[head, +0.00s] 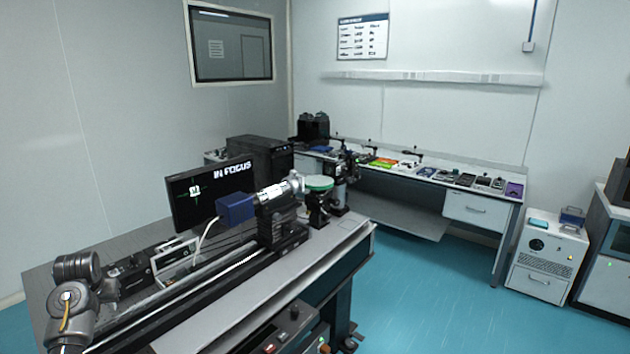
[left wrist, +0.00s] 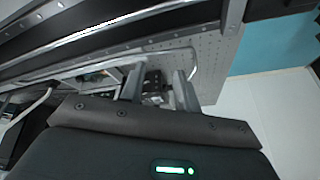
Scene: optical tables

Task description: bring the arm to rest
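My left arm comes in at the lower left of the head view, bent beside the near left end of the optical table (head: 215,335). In the left wrist view my left gripper (left wrist: 159,80) shows two grey fingers standing apart. No held object shows between them. Small dark hardware on the table shows behind the gap. In the head view the fingers are too small and cluttered to make out clearly. My right gripper is in neither view.
A long rail (head: 215,277) carries a camera-like instrument (head: 277,197) with a blue box (head: 236,208). Behind stands a monitor (head: 185,205) reading "IN FOCUS". A green-topped round stage (head: 317,183) is at the rail's far end. Blue floor (head: 430,300) lies open to the right.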

